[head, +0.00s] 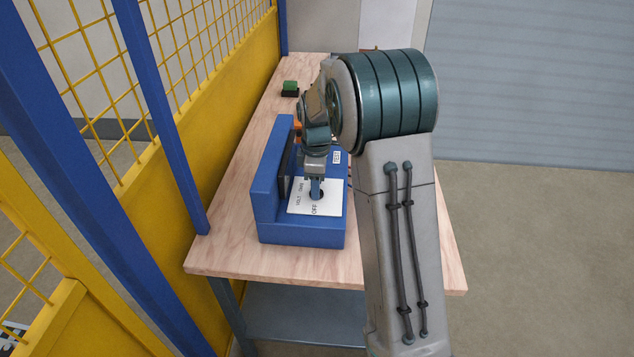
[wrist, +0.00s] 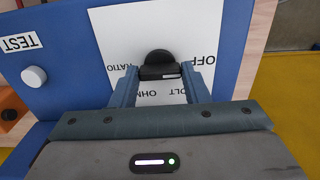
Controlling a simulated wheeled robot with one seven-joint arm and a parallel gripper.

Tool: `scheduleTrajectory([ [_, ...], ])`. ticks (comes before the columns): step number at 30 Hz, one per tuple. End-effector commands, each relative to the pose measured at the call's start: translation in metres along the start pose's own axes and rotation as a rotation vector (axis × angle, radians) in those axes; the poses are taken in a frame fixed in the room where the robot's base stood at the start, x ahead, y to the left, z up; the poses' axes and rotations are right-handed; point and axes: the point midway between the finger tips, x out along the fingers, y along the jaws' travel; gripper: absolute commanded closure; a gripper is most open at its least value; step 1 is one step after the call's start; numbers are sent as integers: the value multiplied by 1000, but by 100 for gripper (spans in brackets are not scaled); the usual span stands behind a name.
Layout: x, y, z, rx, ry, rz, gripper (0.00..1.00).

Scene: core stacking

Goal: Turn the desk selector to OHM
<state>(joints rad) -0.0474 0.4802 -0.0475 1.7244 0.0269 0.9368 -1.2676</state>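The desk selector is a black knob (wrist: 158,60) on a white label plate (head: 298,206), set in a blue desk unit (head: 300,233). In the wrist view the plate's printed words appear upside down: OFF at right, VOLT lower right, OHM below the knob, RATIO at left. My gripper (wrist: 160,72) reaches down over the plate, one finger on each side of the knob, with little or no gap at its ends. Whether the fingers press on it is unclear. In the head view my gripper (head: 316,188) hides most of the knob. I cannot read which word the knob points to.
A white round button (wrist: 34,77) sits beside a TEST label on the blue unit. The unit's raised back wall stands left of the plate. A green and black block (head: 290,88) lies farther back on the wooden table (head: 215,262). A yellow mesh fence runs along the left.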

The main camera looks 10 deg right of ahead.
Motion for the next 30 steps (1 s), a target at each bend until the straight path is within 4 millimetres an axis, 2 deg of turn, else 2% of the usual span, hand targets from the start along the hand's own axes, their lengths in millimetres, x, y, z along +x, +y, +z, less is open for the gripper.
scheduleTrajectory([
  [8,0,0,0,22,0,-1,81],
  [14,0,0,0,106,0,-2,81],
  [30,0,0,0,584,-1,-2,81],
])
